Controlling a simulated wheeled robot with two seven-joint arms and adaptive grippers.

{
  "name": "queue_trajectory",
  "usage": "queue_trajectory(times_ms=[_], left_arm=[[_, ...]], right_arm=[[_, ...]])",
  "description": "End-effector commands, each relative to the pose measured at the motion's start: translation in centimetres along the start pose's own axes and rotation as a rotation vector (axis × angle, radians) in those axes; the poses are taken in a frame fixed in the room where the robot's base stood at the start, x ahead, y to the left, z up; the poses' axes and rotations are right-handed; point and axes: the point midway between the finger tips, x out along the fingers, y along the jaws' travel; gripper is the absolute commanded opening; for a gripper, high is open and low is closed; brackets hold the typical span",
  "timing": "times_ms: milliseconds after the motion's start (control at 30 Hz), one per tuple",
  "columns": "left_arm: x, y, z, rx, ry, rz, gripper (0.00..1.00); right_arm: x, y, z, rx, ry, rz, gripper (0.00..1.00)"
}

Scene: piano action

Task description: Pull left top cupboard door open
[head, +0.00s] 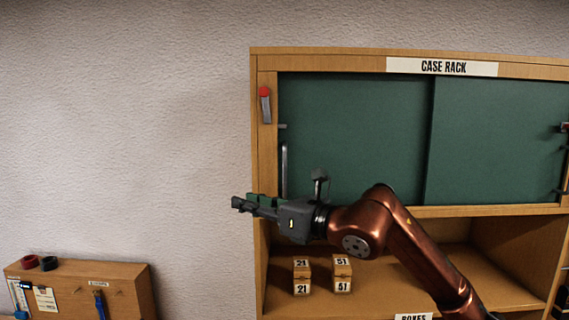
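The cupboard (259,140) is wooden with a "CASE RACK" label (442,67) on its top rail. Its left top door (355,130) is a dark green panel that looks closed, its right edge against the right green door (500,140). A grey vertical bar (284,168) shows near the left door's left edge. My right gripper (240,204) points left, in front of the cupboard's lower left door corner and frame. I cannot tell whether its fingers are open or shut. Nothing is clearly held. My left gripper is not in view.
Below the doors, an open shelf holds small numbered boxes (302,276), partly near my arm. A red-topped item (265,104) is on the left frame post. A low wooden cabinet (120,285) with tape rolls stands at lower left. The wall between is bare.

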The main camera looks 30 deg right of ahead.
Motion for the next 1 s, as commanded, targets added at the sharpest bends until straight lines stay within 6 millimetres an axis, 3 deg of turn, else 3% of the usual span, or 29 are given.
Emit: queue_trajectory(times_ms=[33, 100, 200, 300, 433, 733, 1000], left_arm=[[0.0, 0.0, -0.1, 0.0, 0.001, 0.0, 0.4], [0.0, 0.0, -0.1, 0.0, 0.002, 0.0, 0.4], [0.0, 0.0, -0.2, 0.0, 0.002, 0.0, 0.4], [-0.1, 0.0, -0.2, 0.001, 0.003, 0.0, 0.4], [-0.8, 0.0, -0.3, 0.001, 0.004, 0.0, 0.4], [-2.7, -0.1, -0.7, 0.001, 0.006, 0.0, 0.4], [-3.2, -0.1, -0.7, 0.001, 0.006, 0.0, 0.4]], right_arm=[[-2.1, -2.3, 2.7, -0.032, -0.015, -0.097, 0.25], [-4.5, -5.1, 5.0, -0.049, -0.024, -0.208, 0.25], [-6.9, -7.5, 6.9, -0.055, -0.032, -0.307, 0.25], [-7.8, -8.6, 7.7, -0.053, -0.034, -0.349, 0.25], [-6.7, -9.2, 7.9, -0.052, -0.032, -0.356, 0.25], [-2.4, -10.7, 8.2, -0.052, -0.032, -0.353, 0.25], [-0.8, -11.3, 8.0, -0.053, -0.033, -0.353, 0.25]])
